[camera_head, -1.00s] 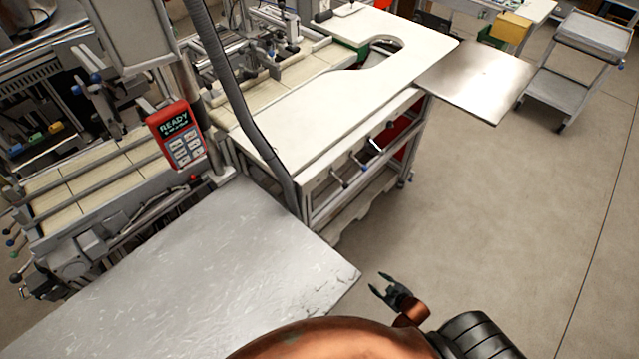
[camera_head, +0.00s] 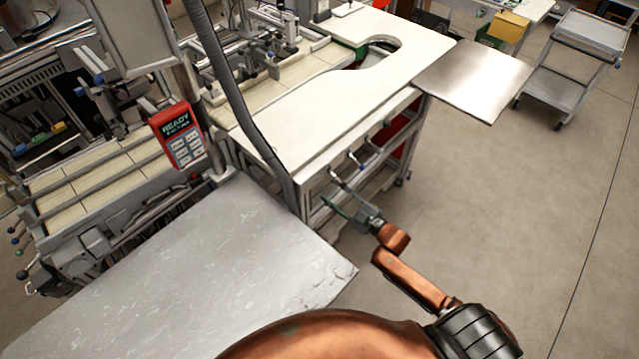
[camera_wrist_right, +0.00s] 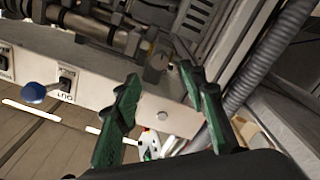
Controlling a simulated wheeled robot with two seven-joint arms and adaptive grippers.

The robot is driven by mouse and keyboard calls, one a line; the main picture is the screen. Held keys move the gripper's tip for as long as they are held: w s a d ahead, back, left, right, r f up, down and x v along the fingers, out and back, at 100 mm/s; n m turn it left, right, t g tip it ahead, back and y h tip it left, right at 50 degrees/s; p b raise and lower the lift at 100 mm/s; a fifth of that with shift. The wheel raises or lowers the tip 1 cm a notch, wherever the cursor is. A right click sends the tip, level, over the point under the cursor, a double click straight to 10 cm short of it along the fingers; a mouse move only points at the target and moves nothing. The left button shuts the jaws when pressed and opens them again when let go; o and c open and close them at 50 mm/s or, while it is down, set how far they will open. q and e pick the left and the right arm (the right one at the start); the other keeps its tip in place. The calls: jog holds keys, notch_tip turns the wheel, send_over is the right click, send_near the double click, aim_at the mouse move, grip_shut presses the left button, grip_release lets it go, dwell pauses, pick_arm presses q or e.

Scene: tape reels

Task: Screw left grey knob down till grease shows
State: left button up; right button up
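My right gripper (camera_head: 337,198) is open and empty in front of the near end of the white-topped bench (camera_head: 330,95), close to the levers under its top. In the right wrist view its two green fingers (camera_wrist_right: 158,75) are spread apart. Between and beyond their tips is a small grey-brown metal block (camera_wrist_right: 156,66) at the end of a shaft; the fingers do not clasp it. I cannot tell whether this is the left grey knob. No grease can be made out. My left gripper is not in view.
A light metal plate with a round bolt (camera_wrist_right: 163,115) lies behind the fingers. A blue ball knob (camera_wrist_right: 33,92) and a labelled switch (camera_wrist_right: 67,83) are at left. A ribbed hose (camera_head: 240,100) hangs beside the bench.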

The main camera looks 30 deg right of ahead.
jog(key=x, duration=0.6)
jog(key=shift+w, duration=0.15)
jog(key=shift+c, duration=0.7)
grip_shut()
